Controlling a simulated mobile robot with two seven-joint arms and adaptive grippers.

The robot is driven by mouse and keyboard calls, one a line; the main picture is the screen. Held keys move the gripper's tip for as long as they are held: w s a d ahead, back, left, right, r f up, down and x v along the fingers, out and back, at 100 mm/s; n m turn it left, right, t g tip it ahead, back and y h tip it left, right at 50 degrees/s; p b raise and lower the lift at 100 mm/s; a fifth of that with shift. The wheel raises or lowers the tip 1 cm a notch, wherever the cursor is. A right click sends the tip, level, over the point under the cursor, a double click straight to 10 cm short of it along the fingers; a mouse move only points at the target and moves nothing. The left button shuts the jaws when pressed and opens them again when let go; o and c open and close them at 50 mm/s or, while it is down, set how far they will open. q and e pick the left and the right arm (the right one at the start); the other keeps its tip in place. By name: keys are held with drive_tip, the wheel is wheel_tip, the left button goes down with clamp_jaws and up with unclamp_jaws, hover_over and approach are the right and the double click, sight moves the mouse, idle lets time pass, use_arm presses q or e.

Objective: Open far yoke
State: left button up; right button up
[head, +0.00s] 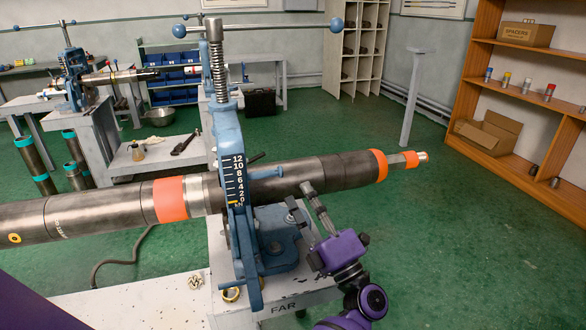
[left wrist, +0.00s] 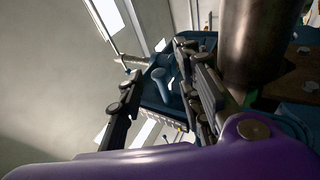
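The far yoke (head: 230,165) is a blue upright vise frame with a number scale, a tall screw and a long ball-ended T-handle (head: 270,27) on top. It stands upright around the long dark pipe (head: 325,170), on a bench marked FAR.
A second vise (head: 72,75) stands on a bench at the back left. An orange shelf (head: 520,85) with boxes and small cans is at the right. Green floor is clear right of the bench.

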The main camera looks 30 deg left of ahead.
sight(269, 176)
use_arm(q)
drive_tip(key=s+a+n+g, duration=0.1)
drive_tip(key=s+a+r+n+g, duration=0.1)
drive_tip(key=a, duration=0.1)
drive_tip(key=s+a+r+n+g+y+p, duration=0.1)
drive_tip(key=a+g, duration=0.1)
drive_tip(key=shift+s+a+r+n, duration=0.1)
drive_tip(key=shift+r+n, duration=0.15)
drive_tip(key=shift+n, duration=0.15)
drive_tip(key=p+x, duration=0.1)
drive_tip(key=x, duration=0.2)
drive_tip(key=shift+a, duration=0.1)
clamp_jaws()
use_arm(e)
drive_tip(key=shift+s+d+r, duration=0.2)
drive_tip(key=shift+s+r, duration=0.05)
drive_tip(key=shift+s, duration=0.35)
drive_tip(key=shift+s+d+r, duration=0.15)
drive_tip(key=shift+s+r, duration=0.1)
drive_tip(key=shift+s, duration=0.35)
drive_tip(key=shift+w+r, duration=0.1)
